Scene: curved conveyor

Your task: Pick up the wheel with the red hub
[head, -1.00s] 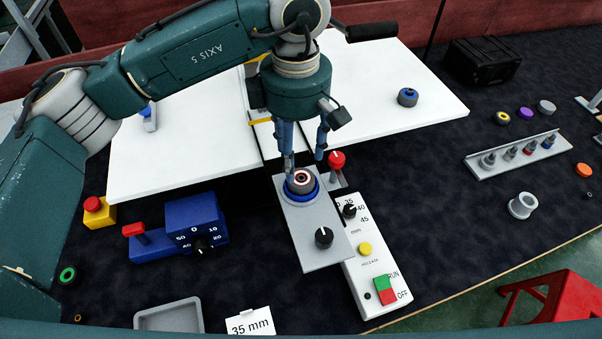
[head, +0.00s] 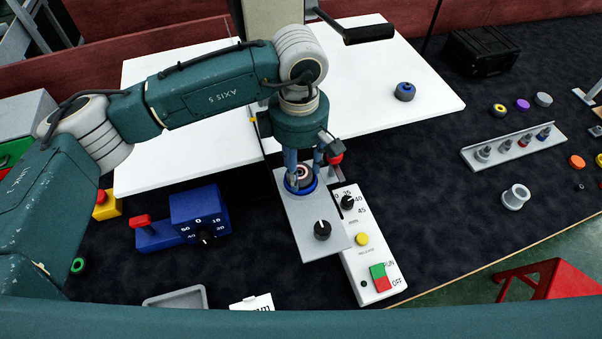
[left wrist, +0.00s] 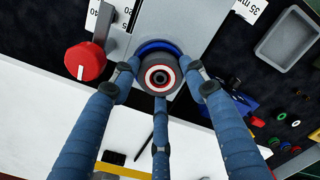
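The dark wheel with the red hub (left wrist: 160,77) sits in a blue ring (left wrist: 150,46) on a grey plate. In the head view the wheel (head: 301,174) is partly hidden by my fingers. My left gripper (head: 303,172) points down right over it. In the left wrist view its three blue fingers (left wrist: 161,82) stand spread around the wheel, with gaps showing at the left and right fingertips. Whether the third finger touches the wheel I cannot tell. My right gripper is not in view.
The grey plate (head: 302,222) carries a black knob. A red-knobbed lever (head: 336,160) stands close behind the fingers. A white control box (head: 366,245) is to the right, a blue dial unit (head: 199,215) to the left. Another wheel (head: 405,92) lies on the white table (head: 385,65).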

